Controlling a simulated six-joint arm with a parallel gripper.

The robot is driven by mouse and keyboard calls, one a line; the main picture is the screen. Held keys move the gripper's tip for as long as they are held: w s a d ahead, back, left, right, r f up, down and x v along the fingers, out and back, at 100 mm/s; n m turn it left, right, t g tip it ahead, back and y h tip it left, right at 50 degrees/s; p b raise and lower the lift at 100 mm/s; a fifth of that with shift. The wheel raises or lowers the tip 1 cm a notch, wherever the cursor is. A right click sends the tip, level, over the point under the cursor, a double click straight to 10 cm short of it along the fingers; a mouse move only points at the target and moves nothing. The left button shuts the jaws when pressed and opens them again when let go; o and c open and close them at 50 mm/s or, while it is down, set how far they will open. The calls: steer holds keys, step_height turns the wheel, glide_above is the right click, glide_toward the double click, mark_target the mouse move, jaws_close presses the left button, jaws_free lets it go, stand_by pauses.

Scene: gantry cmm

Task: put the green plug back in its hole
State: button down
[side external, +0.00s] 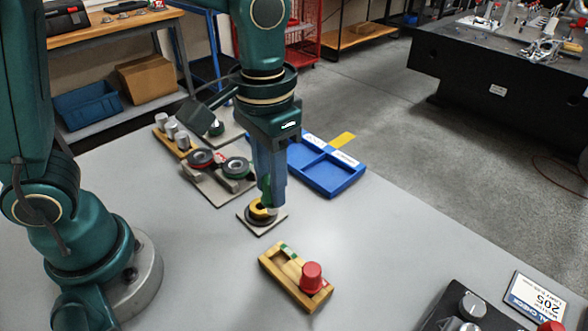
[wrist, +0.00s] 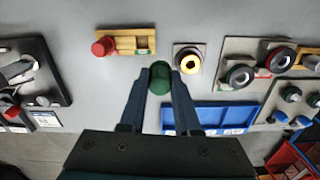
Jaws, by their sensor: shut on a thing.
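My gripper (wrist: 160,85) is shut on the green plug (wrist: 160,76), which shows between the fingertips in the wrist view. I cannot make out the inside of any hole.
A square plate with a yellow-centred ring (wrist: 189,62) lies close to my gripper. A blue divided tray (side external: 330,178) and a board with dark rings (side external: 217,186) lie beyond. The table between block and box is clear.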

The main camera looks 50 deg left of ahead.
steer(key=shift+m, duration=0.9)
steer(key=shift+s+d+f, duration=0.35)
steer(key=shift+d+f, duration=0.2)
steer(key=shift+f, duration=0.45)
steer(key=shift+s+d+f, duration=0.3)
steer(key=shift+d+f, duration=0.3)
steer(key=shift+f, duration=0.45)
steer(key=shift+s+d+f, duration=0.35)
steer(key=shift+d+f, duration=0.2)
steer(key=shift+f, duration=0.45)
steer(key=shift+f, duration=1.05)
steer(key=c, duration=0.5)
jaws_free()
steer(key=shift+c, duration=0.2)
steer(key=o, duration=0.4)
